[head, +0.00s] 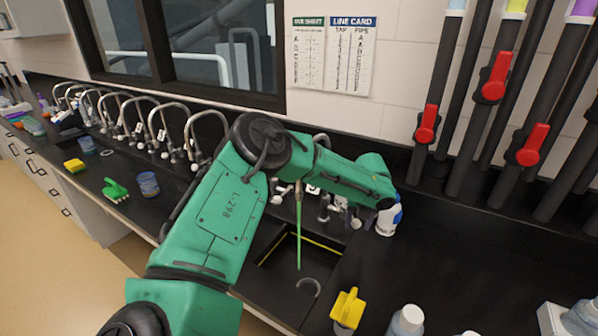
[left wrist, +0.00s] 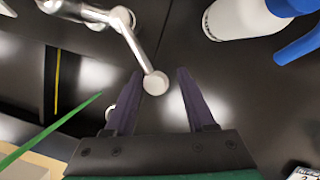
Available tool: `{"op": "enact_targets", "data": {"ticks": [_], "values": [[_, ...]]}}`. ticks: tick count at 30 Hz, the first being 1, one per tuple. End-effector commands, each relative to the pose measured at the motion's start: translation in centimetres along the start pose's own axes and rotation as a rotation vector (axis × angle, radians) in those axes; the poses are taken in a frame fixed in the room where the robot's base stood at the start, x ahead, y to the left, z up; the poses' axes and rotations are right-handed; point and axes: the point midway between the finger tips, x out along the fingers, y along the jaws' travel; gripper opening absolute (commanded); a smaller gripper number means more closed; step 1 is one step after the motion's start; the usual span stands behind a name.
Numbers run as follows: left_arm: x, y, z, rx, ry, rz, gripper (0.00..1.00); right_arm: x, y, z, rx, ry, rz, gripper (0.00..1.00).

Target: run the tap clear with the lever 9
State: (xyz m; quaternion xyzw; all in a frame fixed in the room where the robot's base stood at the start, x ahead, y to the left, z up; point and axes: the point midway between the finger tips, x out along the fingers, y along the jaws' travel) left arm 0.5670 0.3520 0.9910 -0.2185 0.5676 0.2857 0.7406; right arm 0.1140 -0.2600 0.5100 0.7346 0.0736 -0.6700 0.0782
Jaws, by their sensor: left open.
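A green stream (head: 298,235) falls from a tap spout into the dark sink (head: 268,250), which has a yellow line inside. It also shows in the left wrist view (left wrist: 50,130). A chrome tap lever with a pale round end (left wrist: 155,83) shows in the left wrist view. My left gripper (left wrist: 160,75) is open, its dark fingers on either side of the lever end; contact cannot be told. In the head view my left gripper (head: 354,211) is partly hidden by my arm, beside the tap fittings. I cannot read a number on this lever. My right gripper is not in view.
A white and blue bottle (head: 388,220) stands close right of my left gripper. A yellow-topped item (head: 347,308) and a pale bottle (head: 406,321) stand at the front. More curved taps (head: 165,125) line the counter leftward. Red-handled pipes (head: 427,125) stand right.

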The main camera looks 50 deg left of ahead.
Motion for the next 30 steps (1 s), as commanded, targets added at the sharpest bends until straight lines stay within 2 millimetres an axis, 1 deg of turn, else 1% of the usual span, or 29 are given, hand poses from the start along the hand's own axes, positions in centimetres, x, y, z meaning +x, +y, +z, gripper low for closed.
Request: {"op": "enact_targets", "data": {"ticks": [8, 11, 26, 27, 30], "values": [[0.0, 0.0, 0.0, 0.000, 0.000, 0.000, 0.55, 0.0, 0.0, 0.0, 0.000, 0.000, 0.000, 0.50], [-0.1, 0.4, 0.0, -0.001, 0.001, 0.000, 0.55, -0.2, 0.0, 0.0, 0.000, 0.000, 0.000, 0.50], [-0.3, 6.8, 0.1, -0.003, 0.000, 0.000, 0.55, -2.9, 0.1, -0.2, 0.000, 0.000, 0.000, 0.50], [-0.2, 7.1, 0.1, -0.001, 0.000, 0.001, 0.55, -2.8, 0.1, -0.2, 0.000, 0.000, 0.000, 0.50], [0.1, 6.8, 0.0, 0.001, -0.002, 0.001, 0.55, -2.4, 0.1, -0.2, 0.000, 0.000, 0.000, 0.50]]}}
